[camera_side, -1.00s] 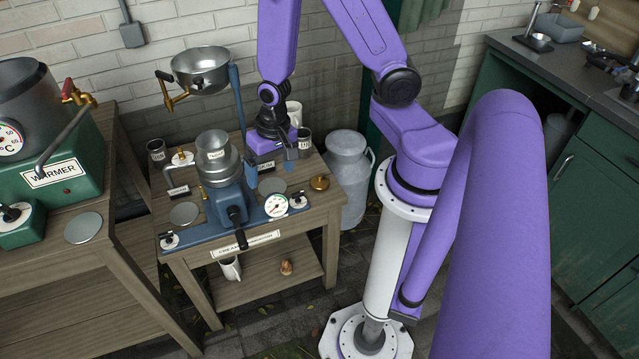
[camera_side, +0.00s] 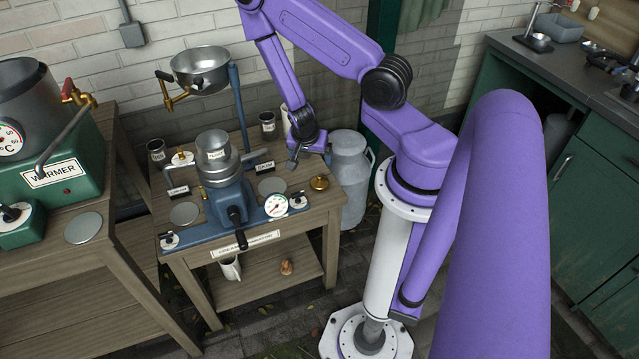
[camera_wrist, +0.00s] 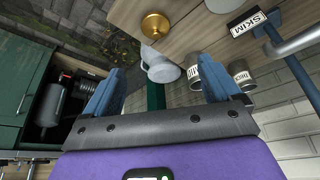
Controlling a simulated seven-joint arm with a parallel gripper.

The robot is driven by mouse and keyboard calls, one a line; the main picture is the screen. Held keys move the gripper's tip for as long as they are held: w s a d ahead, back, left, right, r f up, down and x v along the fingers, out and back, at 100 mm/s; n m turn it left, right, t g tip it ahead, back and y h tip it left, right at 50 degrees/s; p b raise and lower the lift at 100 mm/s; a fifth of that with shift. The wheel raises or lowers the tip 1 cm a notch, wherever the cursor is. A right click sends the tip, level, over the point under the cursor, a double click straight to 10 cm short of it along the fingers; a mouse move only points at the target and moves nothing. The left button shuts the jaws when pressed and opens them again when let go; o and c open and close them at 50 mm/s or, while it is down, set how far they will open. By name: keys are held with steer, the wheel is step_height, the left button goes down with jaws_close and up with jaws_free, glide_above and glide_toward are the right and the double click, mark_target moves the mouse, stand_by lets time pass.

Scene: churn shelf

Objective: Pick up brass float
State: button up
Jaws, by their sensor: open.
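The brass float (camera_side: 319,183) is a small round golden piece near the right front corner of the wooden table. It shows in the wrist view (camera_wrist: 155,27) as a shiny disc with a knob, beyond the fingertips near the top edge. My gripper (camera_side: 309,160) hangs just behind and above the float in the side view, apart from it. In the wrist view its two blue fingers (camera_wrist: 163,85) stand wide apart with nothing held between them.
The blue-based separator (camera_side: 232,185) with its metal bowl stands left of the float, with a dial gauge (camera_side: 276,205) nearby. A grey milk can (camera_side: 349,170) stands right of the table. Dark tins (camera_wrist: 240,76) are behind my gripper, and a SKIM label (camera_wrist: 247,23) is at the upper right of the wrist view.

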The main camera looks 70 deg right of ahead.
steer(key=shift+f, duration=0.6)
glide_toward(319, 176)
steer(key=x, duration=0.5)
steer(key=shift+w+a+f, duration=0.1)
steer(key=shift+w+a, duration=0.15)
steer(key=shift+s+d+x, duration=0.1)
steer(key=shift+s+x, duration=0.05)
steer(key=shift+x, duration=1.15)
steer(key=shift+s+d+x, duration=0.15)
steer(key=shift+x, duration=1.2)
steer(key=c, duration=1.1)
